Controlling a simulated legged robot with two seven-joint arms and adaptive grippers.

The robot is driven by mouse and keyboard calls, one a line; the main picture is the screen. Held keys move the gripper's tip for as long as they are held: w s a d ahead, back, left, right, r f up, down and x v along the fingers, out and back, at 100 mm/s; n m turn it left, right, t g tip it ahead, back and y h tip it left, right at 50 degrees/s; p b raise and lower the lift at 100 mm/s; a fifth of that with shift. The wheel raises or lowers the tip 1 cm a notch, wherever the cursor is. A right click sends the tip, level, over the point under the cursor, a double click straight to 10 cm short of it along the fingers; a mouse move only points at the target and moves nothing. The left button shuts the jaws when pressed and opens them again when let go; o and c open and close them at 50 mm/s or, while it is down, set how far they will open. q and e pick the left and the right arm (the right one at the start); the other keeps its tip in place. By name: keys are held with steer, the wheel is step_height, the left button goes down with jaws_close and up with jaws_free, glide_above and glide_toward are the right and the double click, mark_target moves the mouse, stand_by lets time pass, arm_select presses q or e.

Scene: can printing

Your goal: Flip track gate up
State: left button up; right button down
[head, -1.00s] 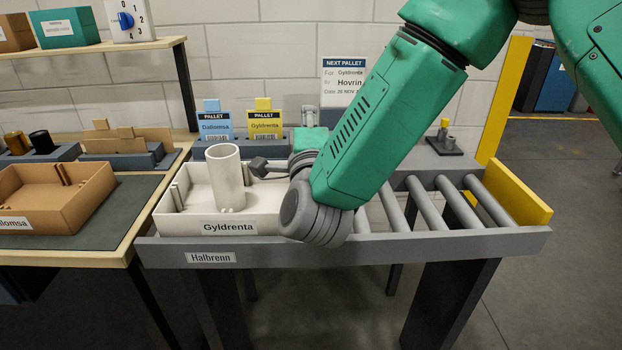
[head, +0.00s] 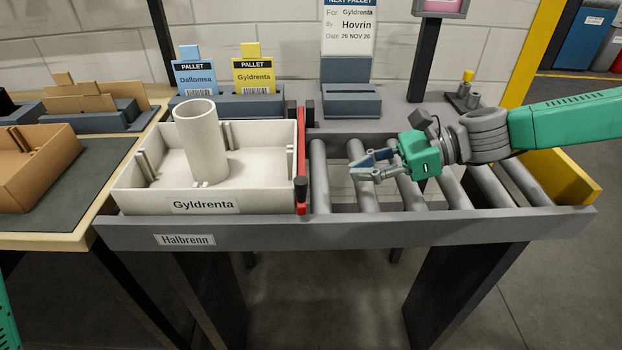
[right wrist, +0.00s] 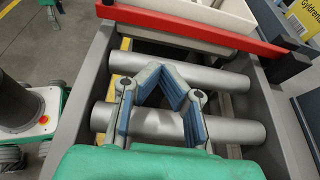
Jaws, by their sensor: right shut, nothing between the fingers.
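The track gate (head: 302,150) is a red bar lying across the roller track, beside the right wall of the white tray. It has a black knob (head: 301,187) at its near end. The red bar also shows across the top of the right wrist view (right wrist: 200,28). My right gripper (head: 357,168) is over the rollers, right of the gate and apart from it, pointing left. Its fingers are shut and empty, as the right wrist view also shows (right wrist: 163,72). My left gripper is not in view.
The white tray (head: 203,205) labelled Gyldrenta holds a pale cylinder (head: 201,140) and sits on the track left of the gate. Pallet cards (head: 253,77) stand behind it. Bare rollers (head: 320,175) lie right of the gate, up to a yellow end plate (head: 560,176).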

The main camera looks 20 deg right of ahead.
mark_target(312, 196)
steer(key=shift+s+d+r, duration=0.1)
steer(key=shift+s+d, duration=0.15)
steer(key=shift+s, duration=0.05)
steer(key=b+x, duration=0.3)
steer(key=x, duration=0.6)
steer(key=shift+s+a, duration=0.1)
steer(key=shift+a, duration=0.35)
steer(key=shift+d, duration=0.1)
steer(key=shift+d, duration=0.1)
steer(key=shift+r, duration=0.1)
